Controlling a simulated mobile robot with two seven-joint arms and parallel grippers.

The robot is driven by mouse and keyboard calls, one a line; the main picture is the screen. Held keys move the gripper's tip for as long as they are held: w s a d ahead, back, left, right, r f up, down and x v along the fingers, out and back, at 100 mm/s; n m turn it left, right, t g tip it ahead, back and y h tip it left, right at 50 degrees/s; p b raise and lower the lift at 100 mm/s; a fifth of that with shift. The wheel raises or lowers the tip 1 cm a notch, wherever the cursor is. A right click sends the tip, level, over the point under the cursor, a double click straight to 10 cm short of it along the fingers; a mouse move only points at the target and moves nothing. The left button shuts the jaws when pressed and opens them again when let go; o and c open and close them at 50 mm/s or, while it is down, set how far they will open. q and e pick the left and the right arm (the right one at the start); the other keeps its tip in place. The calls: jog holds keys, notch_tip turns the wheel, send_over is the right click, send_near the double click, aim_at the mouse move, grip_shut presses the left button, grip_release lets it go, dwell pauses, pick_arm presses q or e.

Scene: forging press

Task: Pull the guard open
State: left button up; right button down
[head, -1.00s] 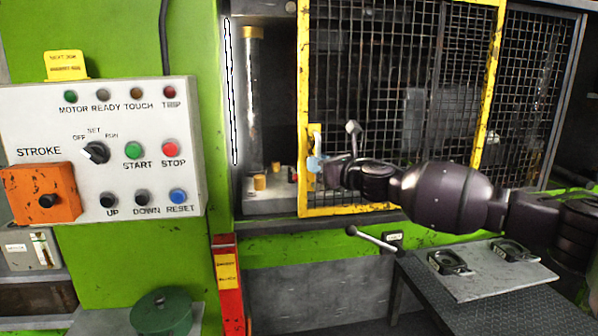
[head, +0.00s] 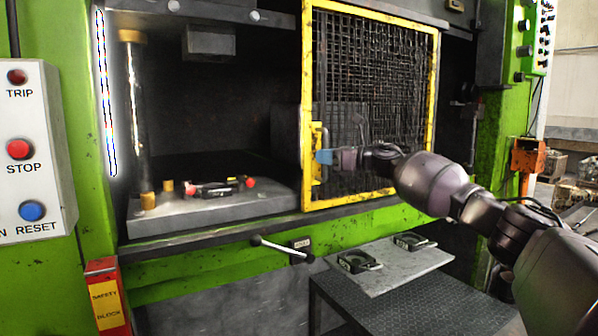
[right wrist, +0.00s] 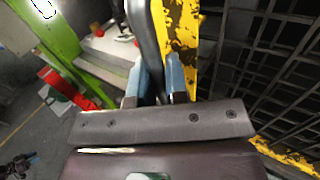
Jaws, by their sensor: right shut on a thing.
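The guard (head: 307,90) is a yellow-framed black mesh panel on the front of the green press. It stands at the right part of the press opening, and the left part of the opening is uncovered. My right gripper (head: 322,157) is shut on the guard's handle (head: 325,137) at the frame's left edge. In the right wrist view, the blue fingertips (right wrist: 163,80) sit on either side of the grey handle bar (right wrist: 143,35), beside the chipped yellow frame (right wrist: 182,30). My left gripper is not in view.
The uncovered opening shows a die bed (head: 225,212) with a dark part and red-tipped pieces. A lever (head: 280,249) sticks out below. A side table (head: 390,268) with two dark clamps stands below the guard. The control panel (head: 35,150) is at the left.

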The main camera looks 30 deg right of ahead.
jog(key=d+b, duration=0.1)
jog(key=d, duration=0.2)
jog(key=shift+d, duration=0.15)
jog(key=c, duration=1.1)
grip_release()
jog(key=shift+c, duration=0.2)
jog(key=v, duration=1)
jog(key=shift+s+d, duration=0.25)
jog(key=shift+s, duration=0.1)
